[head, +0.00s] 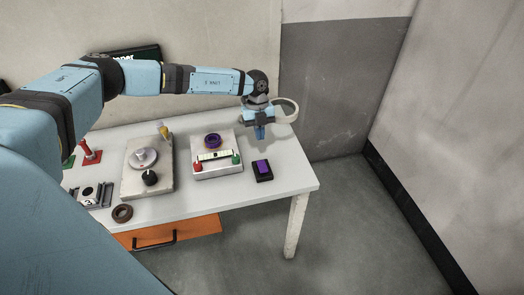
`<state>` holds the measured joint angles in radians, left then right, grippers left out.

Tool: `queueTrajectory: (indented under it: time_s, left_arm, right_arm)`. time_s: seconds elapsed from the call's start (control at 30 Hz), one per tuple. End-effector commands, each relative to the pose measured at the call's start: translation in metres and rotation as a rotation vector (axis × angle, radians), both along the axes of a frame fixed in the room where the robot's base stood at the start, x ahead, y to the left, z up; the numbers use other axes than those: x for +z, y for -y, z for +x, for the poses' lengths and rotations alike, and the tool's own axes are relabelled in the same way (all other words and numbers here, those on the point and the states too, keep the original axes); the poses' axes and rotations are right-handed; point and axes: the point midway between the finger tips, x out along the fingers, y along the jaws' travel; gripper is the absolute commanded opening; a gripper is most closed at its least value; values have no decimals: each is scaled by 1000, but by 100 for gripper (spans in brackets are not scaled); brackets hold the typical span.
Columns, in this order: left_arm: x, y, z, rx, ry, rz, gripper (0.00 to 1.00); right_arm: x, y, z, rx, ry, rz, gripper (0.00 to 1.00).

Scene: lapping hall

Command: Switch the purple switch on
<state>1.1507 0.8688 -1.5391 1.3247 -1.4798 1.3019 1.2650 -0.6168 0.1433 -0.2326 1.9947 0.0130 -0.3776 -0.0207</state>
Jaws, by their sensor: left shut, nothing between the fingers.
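The purple switch (262,168) is a purple rocker in a small black housing, lying on the white table near its right end. Its rocker position is too small to tell. My left gripper (260,137) is shut and empty, pointing down above the table, behind the switch and apart from it. My right gripper is not in view.
Left of the switch stands a pale box (217,173) with a purple ring, a red knob and a green knob. The table (290,180) is clear right of the switch.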

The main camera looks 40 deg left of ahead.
Motion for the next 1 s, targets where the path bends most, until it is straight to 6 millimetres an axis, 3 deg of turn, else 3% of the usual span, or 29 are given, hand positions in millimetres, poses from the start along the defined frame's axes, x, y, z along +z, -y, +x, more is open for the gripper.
queueTrajectory:
  time_s: [0.1,0.3,1.0]
  left_arm:
    - [17,-7,6,0,1,0,0]
    - [32,-11,9,-1,0,0,0]
    - [33,-12,10,-1,-1,0,0]
  right_arm:
    - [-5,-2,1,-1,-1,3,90]
    - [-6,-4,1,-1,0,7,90]
    - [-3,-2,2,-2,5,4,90]
